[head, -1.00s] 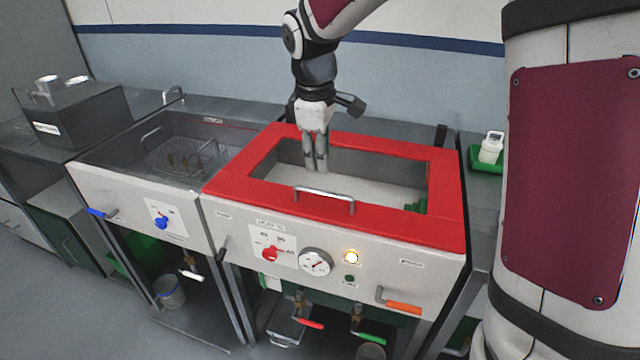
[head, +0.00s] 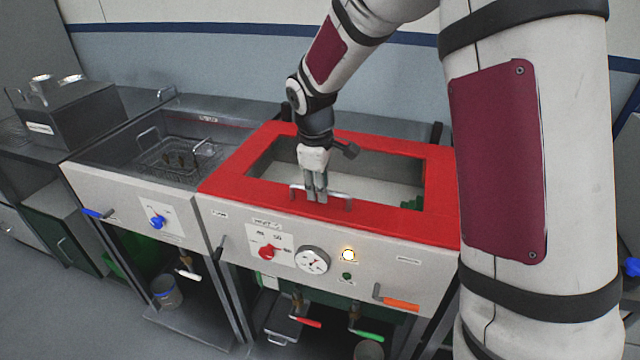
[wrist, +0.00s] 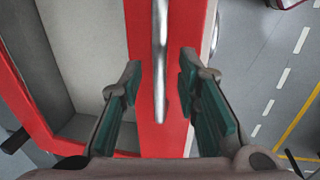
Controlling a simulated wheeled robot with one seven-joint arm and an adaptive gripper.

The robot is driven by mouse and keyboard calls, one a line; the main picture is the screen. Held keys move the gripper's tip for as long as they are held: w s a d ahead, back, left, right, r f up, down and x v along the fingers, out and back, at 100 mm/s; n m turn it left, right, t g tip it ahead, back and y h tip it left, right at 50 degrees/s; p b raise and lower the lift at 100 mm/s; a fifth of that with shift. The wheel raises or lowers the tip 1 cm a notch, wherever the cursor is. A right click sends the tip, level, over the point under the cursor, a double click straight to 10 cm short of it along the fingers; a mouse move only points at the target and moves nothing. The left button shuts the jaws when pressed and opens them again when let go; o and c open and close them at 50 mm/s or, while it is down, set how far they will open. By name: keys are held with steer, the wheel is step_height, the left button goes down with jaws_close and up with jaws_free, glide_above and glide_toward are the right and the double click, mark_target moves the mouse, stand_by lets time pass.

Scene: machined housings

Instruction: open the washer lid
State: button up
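The washer lid (head: 237,172) is a red frame with a window, lying flat on the washer, and its front edge carries a silver bar handle (head: 338,195). In the wrist view the red lid frame (wrist: 150,75) runs upright through the picture, with the handle (wrist: 160,60) over it. My gripper (head: 316,198) points down at the left part of the handle. In the wrist view my gripper (wrist: 160,88) is open, with one finger on each side of the handle's line and gaps on both sides. Whether the fingertips reach below the bar is hard to tell.
The washer front has a red knob (head: 268,252), a gauge (head: 312,261), a lit lamp (head: 347,255) and an orange-handled lever (head: 400,303). An open basin with a wire basket (head: 172,155) stands to the left. The wall is behind.

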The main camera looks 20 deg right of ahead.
jaws_close()
steer(key=shift+r, duration=0.1)
